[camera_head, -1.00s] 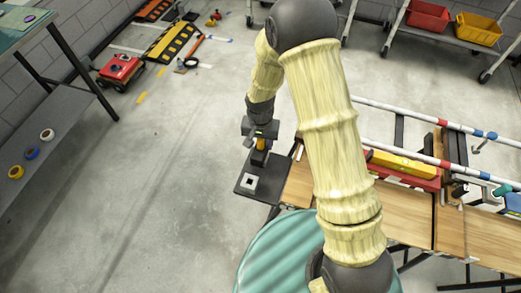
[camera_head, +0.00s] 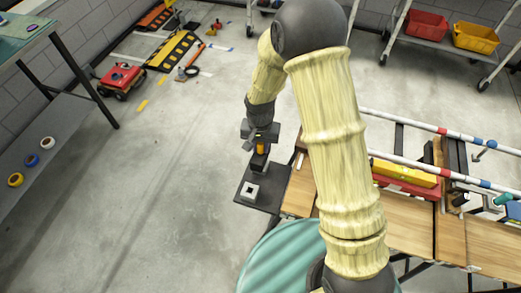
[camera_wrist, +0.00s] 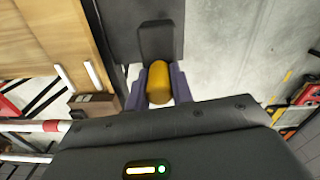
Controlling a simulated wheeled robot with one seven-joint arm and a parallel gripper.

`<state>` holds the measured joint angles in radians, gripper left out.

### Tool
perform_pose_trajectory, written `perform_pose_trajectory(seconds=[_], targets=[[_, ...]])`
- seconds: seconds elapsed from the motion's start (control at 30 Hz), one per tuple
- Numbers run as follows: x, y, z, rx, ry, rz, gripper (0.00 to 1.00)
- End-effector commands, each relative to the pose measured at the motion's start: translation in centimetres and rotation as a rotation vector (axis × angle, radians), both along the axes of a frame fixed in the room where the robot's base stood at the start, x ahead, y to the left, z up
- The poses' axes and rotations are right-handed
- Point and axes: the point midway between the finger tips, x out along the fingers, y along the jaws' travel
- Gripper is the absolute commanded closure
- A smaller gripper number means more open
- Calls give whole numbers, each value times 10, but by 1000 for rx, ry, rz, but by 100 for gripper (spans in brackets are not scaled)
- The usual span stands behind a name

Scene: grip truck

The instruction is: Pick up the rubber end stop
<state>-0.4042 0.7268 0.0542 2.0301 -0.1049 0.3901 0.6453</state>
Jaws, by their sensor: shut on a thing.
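The rubber end stop shows as a dark block (camera_head: 259,162) with an orange-yellow rounded part on it. My gripper (camera_head: 261,147) points down at the left end of the workbench and is shut on the orange-yellow part. In the wrist view, that part (camera_wrist: 159,82) sits between the two purple-grey fingers of my gripper (camera_wrist: 160,88), with the dark block (camera_wrist: 156,40) beyond it. The stop is over a dark plate (camera_head: 277,186) with a white square mark. I cannot tell for sure whether its underside touches the plate; the fingers and the block hide the contact.
The wooden workbench (camera_head: 405,215) lies right of the plate, with a yellow and red level (camera_head: 405,172) and striped rails (camera_head: 430,165). A teal ribbed drum (camera_head: 275,258) stands in front. The floor left of the plate is clear up to a shelf with tape rolls (camera_head: 32,160).

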Motion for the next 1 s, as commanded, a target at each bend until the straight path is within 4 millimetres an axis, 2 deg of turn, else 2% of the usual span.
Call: perform_pose_trajectory(seconds=[0.03,0.2,0.4,1.0], targets=[[1,1,13,2,-6,0,100],[1,1,47,2,-5,-1,100],[1,0,69,1,-2,0,100],[0,0,71,0,-1,0,100]])
